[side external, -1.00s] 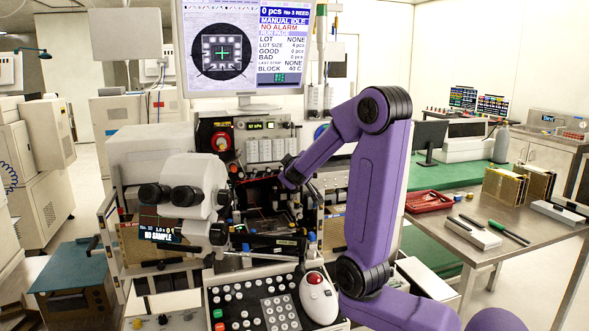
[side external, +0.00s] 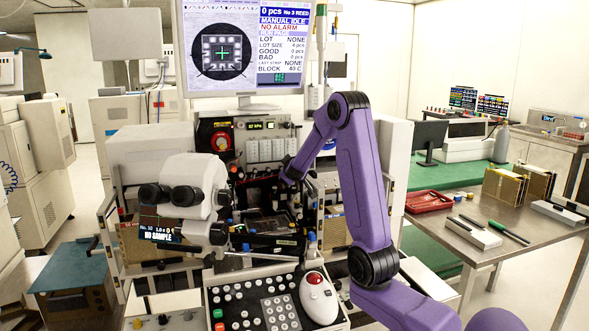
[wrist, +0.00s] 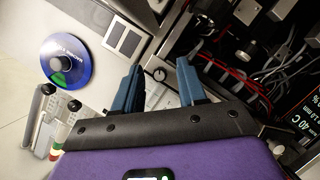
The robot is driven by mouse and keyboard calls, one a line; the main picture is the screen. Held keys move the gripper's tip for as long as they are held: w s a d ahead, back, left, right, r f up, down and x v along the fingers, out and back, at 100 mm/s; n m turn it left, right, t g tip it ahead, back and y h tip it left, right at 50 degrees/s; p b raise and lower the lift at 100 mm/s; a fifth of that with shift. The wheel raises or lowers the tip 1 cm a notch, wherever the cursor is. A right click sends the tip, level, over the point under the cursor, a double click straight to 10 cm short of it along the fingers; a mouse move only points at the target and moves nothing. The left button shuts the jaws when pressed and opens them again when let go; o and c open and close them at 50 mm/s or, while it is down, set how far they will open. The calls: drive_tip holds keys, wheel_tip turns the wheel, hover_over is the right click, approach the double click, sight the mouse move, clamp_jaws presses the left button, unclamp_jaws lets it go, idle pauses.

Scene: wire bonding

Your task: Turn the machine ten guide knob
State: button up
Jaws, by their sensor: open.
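The machine (side external: 150,155), with a small "No. 10" display (side external: 160,235), fills the middle of the side external view. My gripper (side external: 284,182) is in front of its open work area, small and dark there. In the wrist view my gripper (wrist: 160,65) shows two blue fingers spread apart with nothing between them.
A blue disc (wrist: 66,58) is left of the fingers, and red and black cables (wrist: 235,72) run at right. In the side external view, a keypad console with a trackball (side external: 318,298) stands in front. A steel table (side external: 480,235) is at right.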

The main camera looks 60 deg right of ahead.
clamp_jaws()
drive_tip(key=shift+d, duration=0.1)
idle(0.3)
drive_tip(key=m+t+y, duration=0.1)
drive_tip(key=m, duration=0.1)
drive_tip(key=shift+m+y, duration=0.4)
drive_tip(key=m, duration=0.1)
drive_tip(key=m+t+y, duration=0.1)
drive_tip(key=shift+s+d+m+y, duration=0.15)
drive_tip(key=shift+m+y, duration=0.15)
drive_tip(key=m+t+y, duration=0.1)
drive_tip(key=m, duration=0.1)
drive_tip(key=m+t, duration=0.1)
drive_tip(key=m, duration=0.1)
drive_tip(key=shift+s+d+t+y, duration=0.1)
drive_tip(key=shift+t+y, duration=0.3)
drive_tip(key=m+t, duration=0.1)
drive_tip(key=m, duration=0.1)
drive_tip(key=m+t+y, duration=0.1)
drive_tip(key=m, duration=0.2)
drive_tip(key=shift+f+t, duration=0.1)
drive_tip(key=shift+t, duration=0.2)
